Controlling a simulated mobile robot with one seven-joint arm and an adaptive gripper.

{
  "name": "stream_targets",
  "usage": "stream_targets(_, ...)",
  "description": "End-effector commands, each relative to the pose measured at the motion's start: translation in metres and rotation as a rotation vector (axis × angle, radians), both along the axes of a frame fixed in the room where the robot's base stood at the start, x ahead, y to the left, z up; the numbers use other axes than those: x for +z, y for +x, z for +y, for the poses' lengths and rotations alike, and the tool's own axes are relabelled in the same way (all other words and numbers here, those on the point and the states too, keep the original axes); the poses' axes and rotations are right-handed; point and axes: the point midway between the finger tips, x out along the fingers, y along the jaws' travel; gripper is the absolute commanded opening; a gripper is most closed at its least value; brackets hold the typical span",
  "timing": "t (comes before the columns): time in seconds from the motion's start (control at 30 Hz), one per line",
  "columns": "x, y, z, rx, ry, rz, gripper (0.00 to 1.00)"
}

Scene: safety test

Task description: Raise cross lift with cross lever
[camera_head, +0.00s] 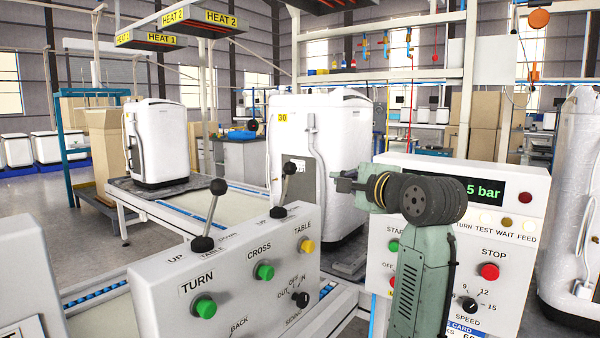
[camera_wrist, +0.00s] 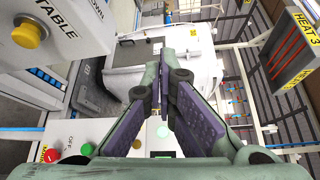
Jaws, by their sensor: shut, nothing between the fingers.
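Two black ball-topped levers stand on the sloped top of the white control box. The left lever (camera_head: 207,222) is the nearer one. The right lever (camera_head: 285,187) stands farther back, behind the CROSS and TABLE buttons, and is likely the cross lever; its own label is too small to read. Both levers lean slightly right. My gripper (camera_head: 343,183) is shut and empty, in the air to the right of the right lever and apart from it. In the wrist view my gripper (camera_wrist: 160,58) has its fingertips together; no lever shows there. I cannot tell which part is the cross lift.
The control box (camera_head: 230,285) carries a TURN button (camera_head: 204,307), a CROSS button (camera_head: 264,271) and a TABLE button (camera_head: 307,246). A second panel (camera_head: 510,270) with a STOP button stands on the right. A white appliance (camera_head: 330,150) stands behind my gripper.

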Motion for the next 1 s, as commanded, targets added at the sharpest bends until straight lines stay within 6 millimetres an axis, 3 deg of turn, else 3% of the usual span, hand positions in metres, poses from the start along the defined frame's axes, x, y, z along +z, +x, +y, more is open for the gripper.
stream_targets(0.33,0.0,0.012,0.006,0.002,-0.001,-0.001,0.0)
stream_targets(0.77,-0.007,0.091,0.042,0.003,-0.002,0.001,0.0)
stream_targets(1.0,-0.002,0.07,0.065,0.0,-0.003,-0.003,0.0)
